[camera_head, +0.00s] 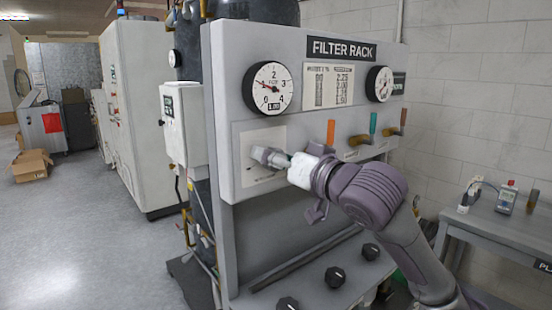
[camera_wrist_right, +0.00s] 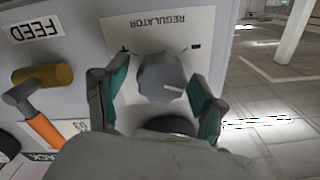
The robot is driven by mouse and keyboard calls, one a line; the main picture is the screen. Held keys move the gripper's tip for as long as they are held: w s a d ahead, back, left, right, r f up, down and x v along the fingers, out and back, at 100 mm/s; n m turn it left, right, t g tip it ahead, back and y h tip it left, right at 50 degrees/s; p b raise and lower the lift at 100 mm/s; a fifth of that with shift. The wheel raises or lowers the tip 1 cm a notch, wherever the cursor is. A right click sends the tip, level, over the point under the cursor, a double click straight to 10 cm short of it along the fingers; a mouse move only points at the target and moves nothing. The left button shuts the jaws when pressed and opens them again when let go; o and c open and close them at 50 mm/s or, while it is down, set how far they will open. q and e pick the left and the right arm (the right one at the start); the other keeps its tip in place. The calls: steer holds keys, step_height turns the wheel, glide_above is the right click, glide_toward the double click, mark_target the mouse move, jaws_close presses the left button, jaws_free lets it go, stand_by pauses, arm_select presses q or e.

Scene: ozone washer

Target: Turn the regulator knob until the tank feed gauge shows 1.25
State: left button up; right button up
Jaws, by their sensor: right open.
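The regulator knob (camera_wrist_right: 160,77) is a grey, lobed knob with a light pointer line, on a white plate marked REGULATOR, plus and minus. In the right wrist view it lies between the two teal-padded fingers of my right gripper (camera_wrist_right: 158,80), which is open with gaps on both sides. In the head view my right gripper (camera_head: 264,156) is at the rack's lower left plate and hides the knob. The round gauge (camera_head: 268,88) above has a 0 to 4 scale. My left gripper is not in view.
The FILTER RACK panel (camera_head: 309,48) carries a second gauge (camera_head: 379,84), a printed chart (camera_head: 328,84) and several coloured valve handles right of the knob. Black knobs (camera_head: 335,277) sit below. A bench (camera_head: 500,222) with small devices stands at right.

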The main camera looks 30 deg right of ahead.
steer(key=shift+s, duration=0.1)
steer(key=s, duration=0.7)
steer(key=shift+d, duration=0.3)
steer(key=shift+s, duration=0.1)
steer(key=shift+f, duration=0.1)
